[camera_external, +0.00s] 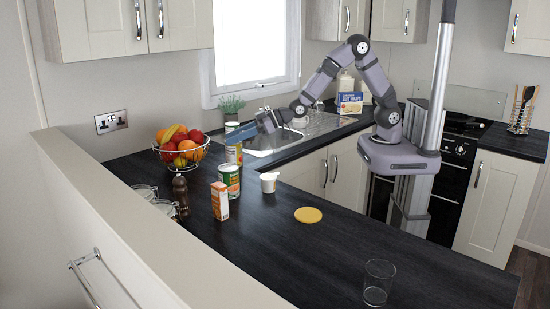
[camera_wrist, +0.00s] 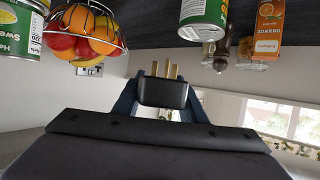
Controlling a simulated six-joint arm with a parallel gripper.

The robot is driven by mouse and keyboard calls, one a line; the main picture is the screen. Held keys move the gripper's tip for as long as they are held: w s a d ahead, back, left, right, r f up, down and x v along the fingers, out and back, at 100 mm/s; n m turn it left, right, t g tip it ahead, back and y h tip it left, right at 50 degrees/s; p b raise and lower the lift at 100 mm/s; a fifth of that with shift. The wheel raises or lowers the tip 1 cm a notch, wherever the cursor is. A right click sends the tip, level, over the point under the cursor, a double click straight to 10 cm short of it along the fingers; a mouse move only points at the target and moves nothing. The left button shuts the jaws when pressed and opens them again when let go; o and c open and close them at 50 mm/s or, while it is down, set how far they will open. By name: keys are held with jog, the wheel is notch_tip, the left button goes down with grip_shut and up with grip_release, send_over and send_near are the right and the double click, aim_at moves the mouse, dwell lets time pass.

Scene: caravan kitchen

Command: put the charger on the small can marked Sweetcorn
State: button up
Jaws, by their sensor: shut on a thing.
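My gripper (camera_external: 243,133) is shut on the black charger (camera_wrist: 162,92), whose brass prongs point away from the jaws in the wrist view. The charger cannot be made out in the external view. A can with a green and white label reading "Swe…" (camera_wrist: 20,38) is cut off at the wrist view's upper left, apart from the charger. In the external view a can (camera_external: 231,127) stands just behind the gripper, and a yellow-labelled can (camera_external: 234,153) stands just below it. I cannot read either label there.
A larger green can (camera_external: 230,179), an orange carton (camera_external: 220,201) and a white pot (camera_external: 268,182) stand on the dark counter. A fruit bowl (camera_external: 182,149), pepper mill (camera_external: 180,192) and jars are left. A yellow disc (camera_external: 308,215) and glass (camera_external: 378,283) lie right, with bare counter between.

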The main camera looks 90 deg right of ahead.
jog(key=w+d+r+p, duration=0.1)
jog(key=d+r, duration=0.1)
jog(key=d, duration=0.5)
jog(key=w+d+r+m+h+p, duration=0.1)
jog(key=w+d+r, duration=0.1)
jog(key=d, duration=0.5)
jog(key=w+d+r+h+p, duration=0.1)
jog(key=d+r+p, duration=0.1)
jog(key=d+r, duration=0.2)
jog(key=shift+w+d+m, duration=0.2)
jog(key=shift+d+m, duration=0.2)
jog(key=shift+d, duration=1.15)
jog(key=shift+n+y, duration=0.6)
jog(key=shift+y, duration=0.1)
jog(key=w+r, duration=0.3)
jog(key=r, duration=0.1)
jog(key=shift+d, duration=0.25)
jog(key=shift+d+m+h, duration=0.1)
jog(key=shift+m+h, duration=0.2)
jog(key=shift+h, duration=0.1)
notch_tip(320, 180, down, 10)
jog(key=b, duration=0.2)
jog(key=shift+f, duration=0.15)
